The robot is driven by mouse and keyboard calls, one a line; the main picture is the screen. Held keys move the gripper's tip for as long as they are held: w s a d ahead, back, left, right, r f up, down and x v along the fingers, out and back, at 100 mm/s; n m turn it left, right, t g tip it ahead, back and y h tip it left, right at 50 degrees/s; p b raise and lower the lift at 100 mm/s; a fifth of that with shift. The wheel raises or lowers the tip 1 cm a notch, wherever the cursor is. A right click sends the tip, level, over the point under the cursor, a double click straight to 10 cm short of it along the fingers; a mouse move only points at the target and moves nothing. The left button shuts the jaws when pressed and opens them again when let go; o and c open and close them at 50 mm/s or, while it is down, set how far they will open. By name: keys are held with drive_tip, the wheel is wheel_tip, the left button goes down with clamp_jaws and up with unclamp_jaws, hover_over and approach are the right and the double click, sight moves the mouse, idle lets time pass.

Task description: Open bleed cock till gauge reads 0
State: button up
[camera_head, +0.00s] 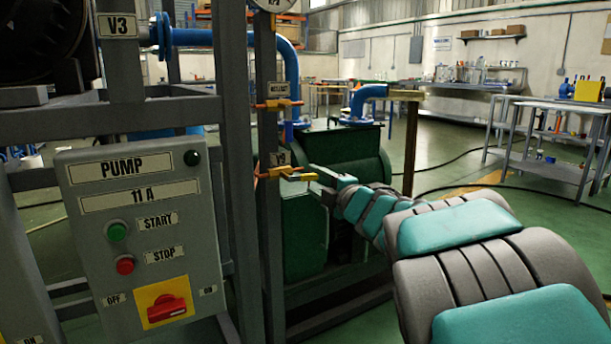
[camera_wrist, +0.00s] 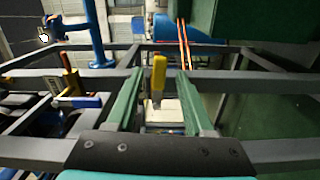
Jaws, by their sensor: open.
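My gripper (camera_head: 316,182) is at the lower cock's handle end. In the wrist view my open gripper (camera_wrist: 160,108) has a yellow handle (camera_wrist: 158,75) between its green fingers, with gaps on both sides. A gauge (camera_head: 275,4) is cut off at the top edge; its needle is not readable.
A pump control box (camera_head: 140,240) with start, stop and a red rotary switch stands at left. Grey frame bars (camera_head: 240,150) surround the cocks. A green tank (camera_head: 340,150) and blue pipes (camera_head: 290,70) are behind. Open floor (camera_head: 450,160) lies to the right.

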sight(308, 177)
drive_tip(key=shift+x, duration=3.1)
drive_tip(key=shift+c, duration=0.4)
clamp_jaws()
